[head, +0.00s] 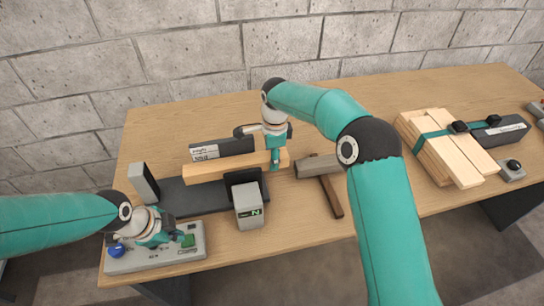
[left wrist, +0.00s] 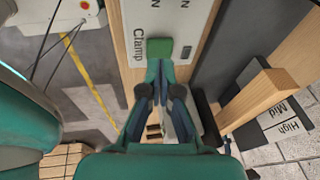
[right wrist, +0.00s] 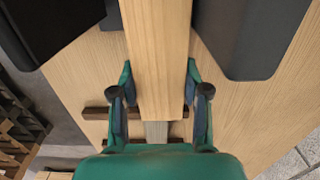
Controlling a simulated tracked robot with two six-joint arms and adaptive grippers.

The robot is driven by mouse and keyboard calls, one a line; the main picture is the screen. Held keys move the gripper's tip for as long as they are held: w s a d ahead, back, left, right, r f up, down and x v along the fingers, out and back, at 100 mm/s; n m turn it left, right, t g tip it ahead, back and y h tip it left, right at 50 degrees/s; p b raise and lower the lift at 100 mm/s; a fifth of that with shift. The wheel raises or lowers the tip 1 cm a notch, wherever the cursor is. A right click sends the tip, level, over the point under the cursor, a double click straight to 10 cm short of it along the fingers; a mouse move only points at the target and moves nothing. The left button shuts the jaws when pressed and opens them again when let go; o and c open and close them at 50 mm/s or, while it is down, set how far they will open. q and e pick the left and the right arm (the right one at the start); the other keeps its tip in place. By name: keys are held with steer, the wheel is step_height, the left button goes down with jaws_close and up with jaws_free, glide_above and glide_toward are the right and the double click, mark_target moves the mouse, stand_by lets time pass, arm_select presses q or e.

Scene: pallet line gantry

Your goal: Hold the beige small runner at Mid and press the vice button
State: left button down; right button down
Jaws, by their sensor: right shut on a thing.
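The beige small runner (head: 200,172) lies across the vice (head: 249,205), between its dark jaws. My right gripper (head: 275,165) is shut on the runner near its right end; the right wrist view shows a finger on each side of the runner (right wrist: 156,50). In the left wrist view one runner end (left wrist: 262,88) is beside a sign (left wrist: 285,118) reading Mid and High, nearest Mid. The green vice button (left wrist: 159,49), labelled Clamp, is on the grey control box (head: 150,262). My left gripper (left wrist: 160,68) is shut and empty, its tips at the button; contact is unclear.
A blue knob (head: 116,251) is on the control box's left. Strapped boards (head: 440,145), a dark labelled block (head: 500,130) and a small grey box (head: 511,172) are at the right. The table's back middle is clear.

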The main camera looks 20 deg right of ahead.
mark_target(187, 240)
arm_select(q)
steer(key=shift+x, duration=1.4)
steer(key=shift+f, duration=0.3)
steer(key=shift+w+r, duration=0.2)
steer(key=shift+r, duration=0.8)
arm_select(e)
steer(key=shift+w+f, duration=0.1)
arm_select(q)
steer(key=shift+r, duration=2.5)
arm_select(e)
steer(key=shift+s, duration=0.2)
steer(key=shift+a+f, duration=0.1)
